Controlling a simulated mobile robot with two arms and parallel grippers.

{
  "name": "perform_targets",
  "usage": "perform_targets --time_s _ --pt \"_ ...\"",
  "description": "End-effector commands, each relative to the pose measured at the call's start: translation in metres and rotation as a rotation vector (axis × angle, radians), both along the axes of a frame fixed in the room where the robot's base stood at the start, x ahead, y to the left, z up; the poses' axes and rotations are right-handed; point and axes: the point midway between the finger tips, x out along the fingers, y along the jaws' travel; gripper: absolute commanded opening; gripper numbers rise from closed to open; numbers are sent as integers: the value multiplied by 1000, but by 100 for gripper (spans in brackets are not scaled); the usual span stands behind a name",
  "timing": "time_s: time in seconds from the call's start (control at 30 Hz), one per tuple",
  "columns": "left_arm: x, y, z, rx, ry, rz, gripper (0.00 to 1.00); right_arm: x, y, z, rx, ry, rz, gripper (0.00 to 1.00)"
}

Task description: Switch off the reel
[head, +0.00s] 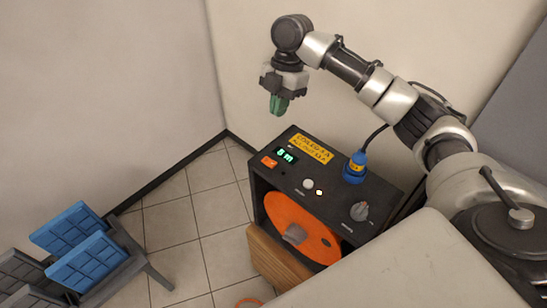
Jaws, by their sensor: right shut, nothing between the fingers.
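The reel is a black box (330,169) with an orange drum (300,222) in its open front, standing on a wooden base. Its top panel carries a green lit display (287,156), an orange switch (268,162), a pale round button (308,184), a small glowing light (319,192) and a grey knob (359,211). A yellow label (311,148) with writing lies at the back. My right gripper (279,104), with green fingers, is shut and empty, pointing down above and behind the panel's left end, apart from it. My left gripper is out of view.
Blue padded seats (80,245) on a dark frame are at the lower left. Tiled floor (195,215) lies clear between them and the reel. Walls meet behind.

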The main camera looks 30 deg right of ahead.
Motion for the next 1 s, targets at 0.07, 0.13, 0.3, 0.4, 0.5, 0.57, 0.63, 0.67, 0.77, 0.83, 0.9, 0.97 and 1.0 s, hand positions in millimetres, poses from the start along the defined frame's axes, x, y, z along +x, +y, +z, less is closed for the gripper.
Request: perform_targets --time_s 0.07,0.13,0.3,0.4,0.5,0.57,0.63,0.67,0.77,0.83,0.9,0.97,1.0 --pt "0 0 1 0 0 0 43 0 0 1 0 0 0 0" --pt "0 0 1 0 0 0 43 0 0 1 0 0 0 0" --pt "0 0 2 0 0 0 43 -1 2 -4 1 1 1 0" --pt "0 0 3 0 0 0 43 -3 4 -15 1 4 2 0" --pt "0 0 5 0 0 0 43 -5 9 -32 0 5 2 0" --pt "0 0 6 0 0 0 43 -7 12 -45 0 5 2 0" --pt "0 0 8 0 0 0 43 -9 17 -59 2 5 3 0" --pt "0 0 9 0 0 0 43 -10 18 -66 2 4 2 0" --pt "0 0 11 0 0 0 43 -13 24 -86 2 4 2 0" --pt "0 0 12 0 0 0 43 -15 27 -99 0 4 2 0" --pt "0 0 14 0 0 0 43 -16 25 -110 0 3 0 0" --pt "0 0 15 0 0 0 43 -17 25 -118 -1 2 1 0" --pt "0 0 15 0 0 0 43 -17 25 -122 0 2 1 0"
